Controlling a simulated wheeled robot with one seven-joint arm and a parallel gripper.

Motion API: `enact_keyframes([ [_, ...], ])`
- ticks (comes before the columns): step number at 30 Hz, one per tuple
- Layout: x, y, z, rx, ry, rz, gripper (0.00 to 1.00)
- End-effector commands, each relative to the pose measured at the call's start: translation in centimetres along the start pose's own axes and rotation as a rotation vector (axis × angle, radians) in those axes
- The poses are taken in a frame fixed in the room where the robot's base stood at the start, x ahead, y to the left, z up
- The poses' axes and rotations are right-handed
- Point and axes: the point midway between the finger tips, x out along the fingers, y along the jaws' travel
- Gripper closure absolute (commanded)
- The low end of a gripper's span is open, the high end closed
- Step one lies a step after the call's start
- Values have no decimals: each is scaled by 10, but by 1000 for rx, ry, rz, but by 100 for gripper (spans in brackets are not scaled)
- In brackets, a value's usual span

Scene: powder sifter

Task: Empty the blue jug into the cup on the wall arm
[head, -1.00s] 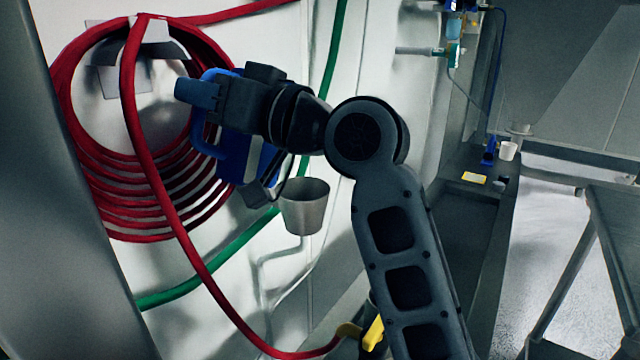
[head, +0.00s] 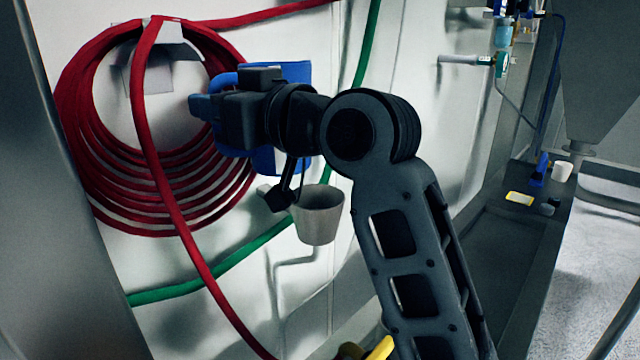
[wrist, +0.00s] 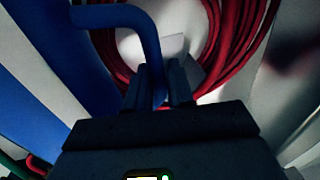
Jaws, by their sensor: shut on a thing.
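The blue jug (head: 296,72) is in my gripper (head: 203,107), largely hidden behind the gripper and wrist in the head view. Its handle (wrist: 148,38) runs between the two dark fingers (wrist: 160,85) in the wrist view, and the fingers are shut on it. The jug's body (wrist: 40,75) fills the left of that view. The grey cup (head: 320,218) stands upright on a thin wall arm (head: 290,262). The jug is above and left of the cup in the picture, apart from it.
A coiled red hose (head: 95,150) hangs on the wall behind my gripper, with one length crossing in front. A green hose (head: 215,265) runs behind the cup. At right, a ledge holds a white cup (head: 562,171) and a yellow-edged item (head: 520,198). A pipe with valve (head: 470,60) juts from the wall.

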Motion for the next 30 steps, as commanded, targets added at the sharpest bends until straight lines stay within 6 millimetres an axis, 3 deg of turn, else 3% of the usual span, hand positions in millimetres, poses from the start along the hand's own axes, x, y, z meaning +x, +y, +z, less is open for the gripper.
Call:
enact_keyframes([
  [21,14,-44,-30,0,2,-6,100],
  [30,16,-49,-31,-1,4,-5,100],
])
